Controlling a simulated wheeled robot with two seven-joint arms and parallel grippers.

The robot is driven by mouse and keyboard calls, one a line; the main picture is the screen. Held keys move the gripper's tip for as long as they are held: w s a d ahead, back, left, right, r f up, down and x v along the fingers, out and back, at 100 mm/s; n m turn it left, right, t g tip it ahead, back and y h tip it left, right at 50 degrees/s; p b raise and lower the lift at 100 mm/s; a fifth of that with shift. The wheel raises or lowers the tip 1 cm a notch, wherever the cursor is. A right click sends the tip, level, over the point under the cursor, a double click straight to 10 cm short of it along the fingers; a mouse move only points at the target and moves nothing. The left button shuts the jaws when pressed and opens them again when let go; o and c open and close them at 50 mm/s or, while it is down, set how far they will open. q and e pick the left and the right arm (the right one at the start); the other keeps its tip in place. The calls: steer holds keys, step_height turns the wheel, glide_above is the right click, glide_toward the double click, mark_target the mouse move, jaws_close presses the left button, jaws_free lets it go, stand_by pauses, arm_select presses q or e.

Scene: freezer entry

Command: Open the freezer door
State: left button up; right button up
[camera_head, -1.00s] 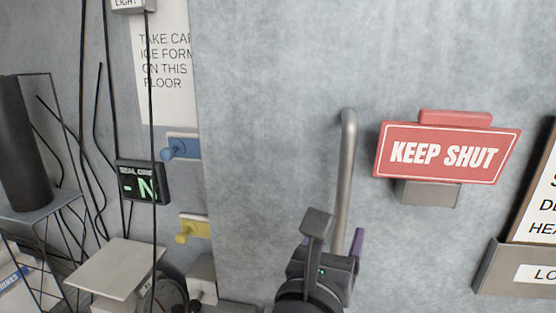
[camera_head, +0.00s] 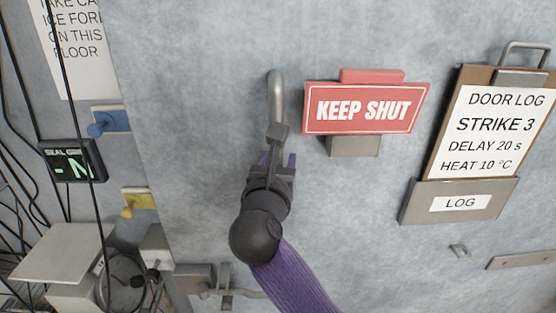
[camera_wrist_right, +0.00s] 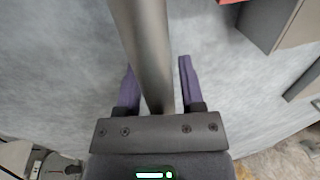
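The freezer door (camera_head: 380,210) is a large grey mottled panel; it looks shut against the frame at its left. Its upright metal bar handle (camera_head: 276,90) shows its bent top in the head view. My right gripper (camera_head: 276,160) is at the handle and hides its lower part. In the right wrist view, the handle (camera_wrist_right: 147,45) runs between the two purple fingers of my right gripper (camera_wrist_right: 157,85). The left finger is close beside the bar, and a gap shows between the bar and the right finger. The fingers are open around it. My left gripper is not in view.
A red KEEP SHUT sign (camera_head: 364,108) sits right of the handle. A door log clipboard (camera_head: 490,125) stands in a grey holder (camera_head: 458,203) farther right. Left are blue (camera_head: 110,119) and yellow (camera_head: 138,201) pegs, a seal display (camera_head: 72,160) and hanging cables. A latch-like fitting (camera_head: 210,280) sits below.

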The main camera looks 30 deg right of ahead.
jaws_close()
stand_by(1.1)
